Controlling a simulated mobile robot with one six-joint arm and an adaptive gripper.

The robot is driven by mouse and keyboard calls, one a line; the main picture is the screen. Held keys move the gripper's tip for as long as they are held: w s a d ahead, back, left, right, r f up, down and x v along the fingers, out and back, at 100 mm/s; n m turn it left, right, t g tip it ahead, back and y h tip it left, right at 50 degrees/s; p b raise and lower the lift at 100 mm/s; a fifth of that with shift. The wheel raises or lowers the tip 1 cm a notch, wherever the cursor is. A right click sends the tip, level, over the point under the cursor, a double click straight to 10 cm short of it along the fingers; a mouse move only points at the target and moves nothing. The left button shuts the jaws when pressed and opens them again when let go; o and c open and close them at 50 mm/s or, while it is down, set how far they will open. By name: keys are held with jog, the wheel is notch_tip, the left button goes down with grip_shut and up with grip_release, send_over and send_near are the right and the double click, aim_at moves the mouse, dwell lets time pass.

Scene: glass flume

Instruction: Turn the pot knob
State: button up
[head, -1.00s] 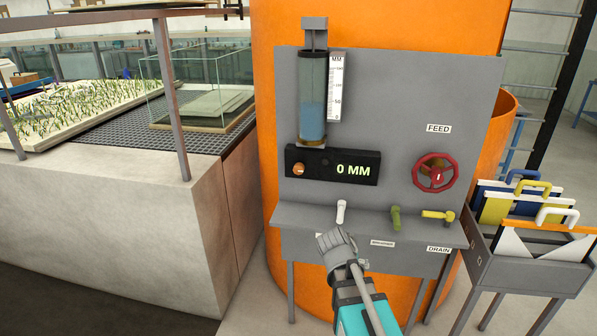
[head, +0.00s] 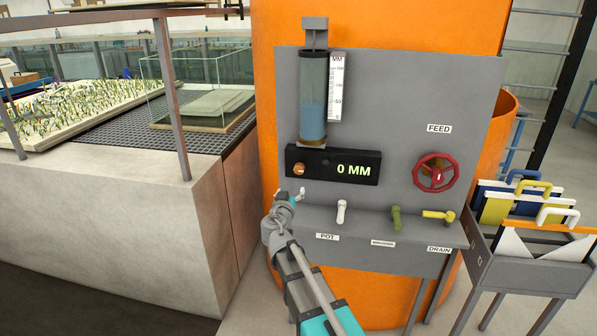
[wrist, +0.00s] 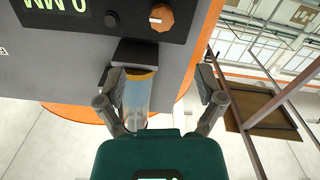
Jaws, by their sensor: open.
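A white lever-like knob (head: 341,211) stands on the grey shelf of the panel, just above a POT label (head: 327,237). My gripper (head: 288,196) is at the left end of the shelf, left of that knob and apart from it. The gripper is open; in the wrist view its two fingers (wrist: 160,92) are spread with nothing held between them. An orange round knob (head: 299,169) sits on the black display box (head: 345,178), which reads 0 MM, just above my gripper. That orange knob also shows in the wrist view (wrist: 158,17).
Right of the white knob are a green lever (head: 396,217), a yellow lever (head: 438,215) by a DRAIN label, and a red FEED wheel (head: 435,173). A clear gauge tube (head: 312,105) with bluish water is above the box. A concrete-like wall (head: 120,230) stands left.

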aim_at(298, 171)
jog(key=shift+w, duration=0.2)
dwell(0.3)
jog(key=x, duration=1.3)
jog(key=shift+w+r, duration=0.1)
jog(key=shift+w, duration=0.15)
jog(key=c, duration=1.1)
jog(key=shift+n, duration=0.4)
jog(key=shift+c, duration=0.2)
